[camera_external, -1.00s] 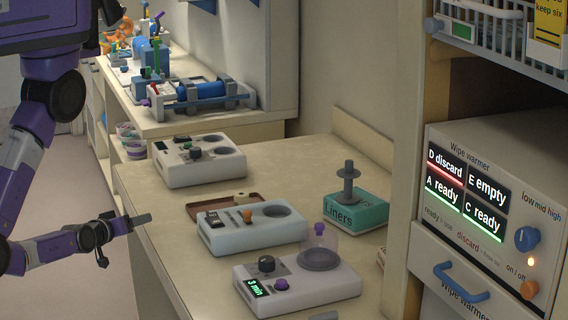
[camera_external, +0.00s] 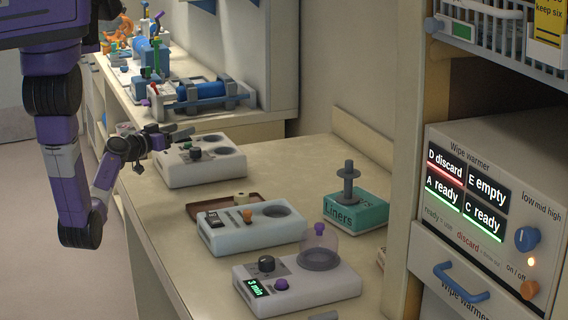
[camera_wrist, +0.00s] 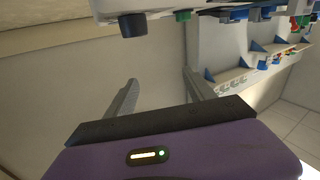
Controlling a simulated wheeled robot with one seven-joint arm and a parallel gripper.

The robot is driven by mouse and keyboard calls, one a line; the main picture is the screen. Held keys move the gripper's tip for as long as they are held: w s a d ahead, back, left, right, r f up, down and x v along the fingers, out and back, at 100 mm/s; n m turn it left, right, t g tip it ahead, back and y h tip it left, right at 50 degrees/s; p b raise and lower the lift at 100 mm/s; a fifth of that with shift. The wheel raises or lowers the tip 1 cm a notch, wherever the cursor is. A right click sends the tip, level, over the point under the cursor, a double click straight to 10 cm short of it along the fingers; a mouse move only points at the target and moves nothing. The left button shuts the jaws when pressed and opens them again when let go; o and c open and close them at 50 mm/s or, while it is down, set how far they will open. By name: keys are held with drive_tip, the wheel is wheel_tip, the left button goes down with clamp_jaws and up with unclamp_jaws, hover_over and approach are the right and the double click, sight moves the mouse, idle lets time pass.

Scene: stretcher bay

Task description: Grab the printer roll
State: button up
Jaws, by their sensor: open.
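A small cream roll (camera_external: 241,198), which looks like the printer roll, sits at the edge of a brown tray (camera_external: 212,205) on the counter, behind the middle pale device. Only part of it shows. My gripper (camera_external: 183,133) is up and left of it, near the back left device (camera_external: 200,160), and appears to be above or beside the counter's left edge. In the wrist view my gripper (camera_wrist: 160,92) is open, with nothing between its two grey fingers. I cannot make out the roll in the wrist view.
The middle device (camera_external: 252,228) stands just in front of the tray. A front device (camera_external: 297,283) with a clear purple-knobbed dome and a teal Liners box (camera_external: 356,211) stand nearby. Bare counter (camera_external: 285,165) lies behind the tray. A wipe warmer (camera_external: 490,200) stands at right.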

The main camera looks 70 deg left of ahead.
sight(242, 202)
drive_tip(key=w+d+r+m+t+h, duration=0.3)
drive_tip(key=w+d+r+m+h, duration=1)
drive_tip(key=m, duration=0.4)
drive_tip(key=s+d+f+g+h+b, duration=0.1)
drive_tip(key=d+f+g, duration=0.2)
drive_tip(key=f, duration=0.4)
drive_tip(key=s+d+f+g+h+b, duration=0.2)
drive_tip(key=d+f+g, duration=0.1)
drive_tip(key=f, duration=0.5)
drive_tip(key=s+d+f+g+h+b, duration=0.2)
drive_tip(key=d+f+g, duration=0.2)
drive_tip(key=f, duration=0.4)
drive_tip(key=shift+s+d, duration=0.1)
drive_tip(key=shift+s, duration=0.1)
drive_tip(key=shift+d+f, duration=0.25)
drive_tip(key=shift+n, duration=0.3)
drive_tip(key=shift+p+x, duration=1.3)
drive_tip(key=shift+x, duration=2.3)
drive_tip(key=shift+h, duration=0.3)
clamp_jaws()
drive_tip(key=shift+a, duration=0.1)
